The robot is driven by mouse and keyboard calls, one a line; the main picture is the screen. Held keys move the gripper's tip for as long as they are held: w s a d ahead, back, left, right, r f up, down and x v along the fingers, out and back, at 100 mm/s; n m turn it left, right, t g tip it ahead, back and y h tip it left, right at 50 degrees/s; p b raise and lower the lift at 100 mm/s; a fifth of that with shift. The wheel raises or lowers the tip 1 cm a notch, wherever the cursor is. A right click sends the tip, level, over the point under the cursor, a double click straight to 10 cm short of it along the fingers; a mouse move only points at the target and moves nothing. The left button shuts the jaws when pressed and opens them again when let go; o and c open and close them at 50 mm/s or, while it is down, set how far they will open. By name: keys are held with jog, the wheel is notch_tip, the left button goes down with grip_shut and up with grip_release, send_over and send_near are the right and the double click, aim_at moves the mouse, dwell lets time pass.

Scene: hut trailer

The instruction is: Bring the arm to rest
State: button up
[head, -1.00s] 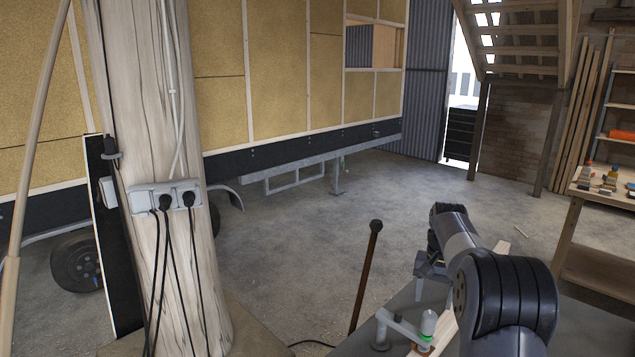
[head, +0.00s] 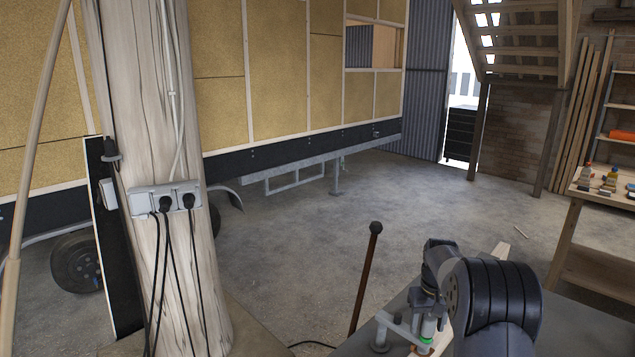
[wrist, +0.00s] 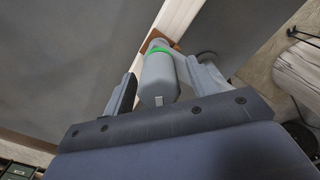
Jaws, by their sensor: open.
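My gripper (wrist: 163,90) is open, one finger on each side of a grey cylinder (wrist: 157,75) with a green ring. The cylinder stands between the fingers; I cannot tell whether either finger touches it. In the head view my folded arm is at the lower right, and my gripper (head: 428,308) is low over the bench. The green ring (head: 428,328) shows just below it, while the top of the cylinder is hidden by the gripper.
A grey metal bracket (head: 382,330) stands on the dark bench top (head: 360,346) beside the gripper. A brown rod (head: 365,275) rises in front of the bench. A wooden post with sockets (head: 163,200) is at left. Shelves with small items are at right; the concrete floor between is open.

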jog(key=n+b, duration=0.1)
jog(key=n, duration=0.6)
jog(key=shift+a, duration=0.15)
jog(key=shift+n, duration=0.3)
notch_tip(320, 180, up, 10)
jog(key=shift+r+b, duration=0.25)
jog(key=shift+b, duration=0.1)
